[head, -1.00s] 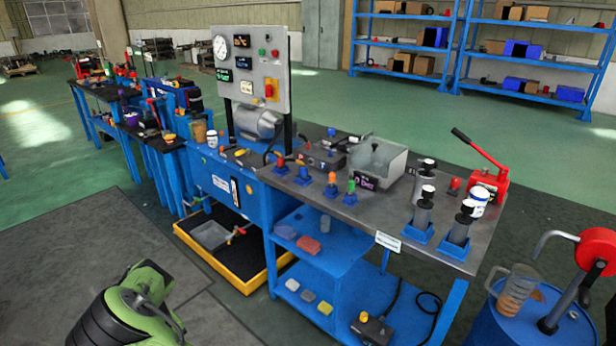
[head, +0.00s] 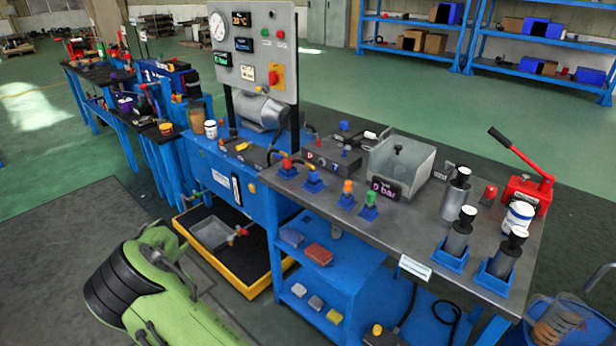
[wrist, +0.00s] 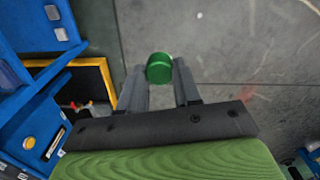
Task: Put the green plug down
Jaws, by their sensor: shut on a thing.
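The green plug (wrist: 159,68) shows in the wrist view as a short green cylinder between the fingertips of my gripper (wrist: 160,80). My gripper is shut on it and holds it over the grey floor, clear of any surface. In the head view my green arm is at the lower left, and the gripper's tips and the plug cannot be made out there. On the workbench (head: 440,210) stand small blue holders, one with an orange top (head: 347,187) and one with a green top (head: 370,197).
A gauge panel (head: 252,50) rises behind the bench. A yellow-edged tray (head: 255,285) is on the floor. Open floor lies at left.

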